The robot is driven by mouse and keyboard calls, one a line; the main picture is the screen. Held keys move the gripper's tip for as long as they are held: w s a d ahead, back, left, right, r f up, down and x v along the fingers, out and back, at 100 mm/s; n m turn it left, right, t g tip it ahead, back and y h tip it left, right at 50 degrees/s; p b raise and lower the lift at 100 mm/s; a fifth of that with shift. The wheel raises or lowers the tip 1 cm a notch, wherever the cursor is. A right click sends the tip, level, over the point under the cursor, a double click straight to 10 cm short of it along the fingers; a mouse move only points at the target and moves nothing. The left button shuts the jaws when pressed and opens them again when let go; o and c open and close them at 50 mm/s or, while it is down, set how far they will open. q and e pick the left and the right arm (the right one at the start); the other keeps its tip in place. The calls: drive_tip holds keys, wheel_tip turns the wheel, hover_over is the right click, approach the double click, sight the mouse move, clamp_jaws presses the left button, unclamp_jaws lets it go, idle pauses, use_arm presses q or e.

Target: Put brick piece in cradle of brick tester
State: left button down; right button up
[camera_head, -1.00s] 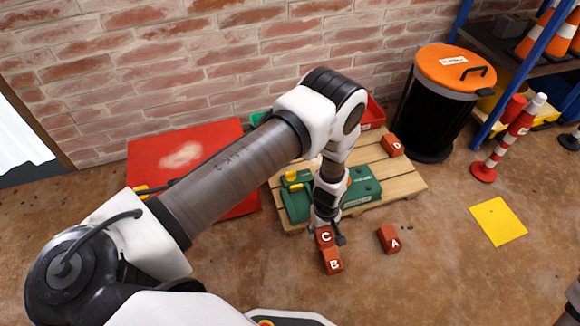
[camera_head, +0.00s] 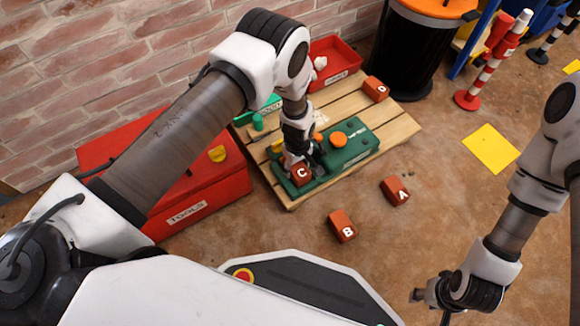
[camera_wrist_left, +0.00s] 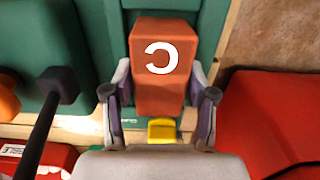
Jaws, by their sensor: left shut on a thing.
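The red-brown brick piece C (camera_head: 301,175) is held in my left gripper (camera_head: 300,167), over the left front end of the green brick tester (camera_head: 352,158). In the left wrist view brick C (camera_wrist_left: 165,75) sits between the two fingers of the left gripper (camera_wrist_left: 162,103), with green tester surfaces (camera_wrist_left: 60,35) around it. I cannot tell whether the brick touches the tester; the cradle is hidden under the brick and hand. An orange knob (camera_head: 338,139) is on the tester. My right gripper (camera_head: 431,304) is at the lower right over the floor, its fingers too small to judge.
The tester stands on a wooden pallet (camera_head: 395,128) with brick D (camera_head: 375,89) and a red bin (camera_head: 336,68). Bricks A (camera_head: 396,191) and B (camera_head: 342,226) lie on the floor. A red toolbox (camera_head: 215,193) is left; a yellow mat (camera_head: 490,148) is right.

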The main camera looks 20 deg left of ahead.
sight(297, 166)
use_arm(q)
drive_tip(key=shift+r, duration=0.15)
drive_tip(key=shift+f, duration=0.2)
drive_tip(key=shift+c, duration=1.7)
unclamp_jaws()
drive_tip(key=shift+r, duration=0.35)
wheel_tip(297, 166, up, 12)
drive_tip(key=p, duration=0.7)
drive_tip(key=s+a+f+m, duration=0.1)
drive_tip(key=s+a+m, duration=0.25)
drive_tip(key=s, duration=0.45)
drive_tip(key=s+a+f+m, duration=0.2)
drive_tip(key=s+a, duration=0.3)
drive_tip(key=s, duration=0.2)
drive_tip(key=s+a+r+m, duration=0.1)
drive_tip(key=s+r+m, duration=0.3)
drive_tip(key=s, duration=0.8)
drive_tip(key=shift+r, duration=0.2)
